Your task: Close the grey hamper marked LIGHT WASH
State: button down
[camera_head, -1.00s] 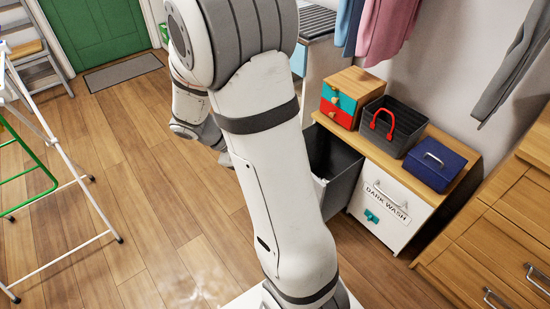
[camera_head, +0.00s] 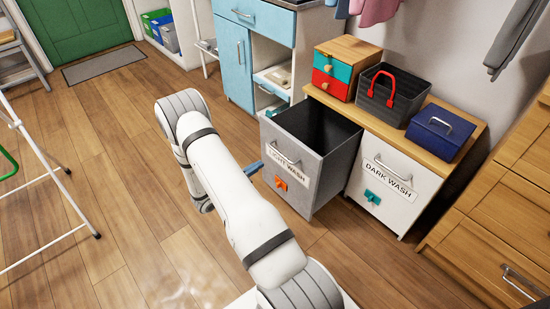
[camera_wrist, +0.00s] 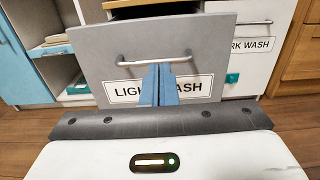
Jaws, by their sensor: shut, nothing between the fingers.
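The grey hamper marked LIGHT WASH (camera_head: 303,165) is pulled out from under the wooden top, and its dark inside shows from above. Its front has a bar handle, a label and an orange knob. In the wrist view the grey front (camera_wrist: 215,50) fills the middle, with the handle and label partly hidden by my fingers. My gripper (camera_wrist: 157,82) is shut and empty, pointing at the front near the label. In the head view a blue fingertip (camera_head: 253,168) shows just left of the front. I cannot tell whether it touches.
The white DARK WASH hamper (camera_head: 383,191) is closed at the right. A dark basket with red handle (camera_head: 388,97), a blue box (camera_head: 440,131) and a small drawer box (camera_head: 342,69) stand on top. A light blue cabinet (camera_head: 236,68) stands behind.

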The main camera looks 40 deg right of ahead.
aim_at(291, 145)
jog(key=d+b, duration=0.1)
jog(key=d, duration=0.3)
jog(key=d+b, duration=0.1)
jog(key=d, duration=0.3)
jog(key=w+d+b, duration=0.1)
jog(key=d, duration=0.3)
jog(key=shift+d+b, duration=0.15)
jog(key=shift+b, duration=0.25)
jog(key=shift+d+r, duration=0.1)
jog(key=shift+d, duration=0.45)
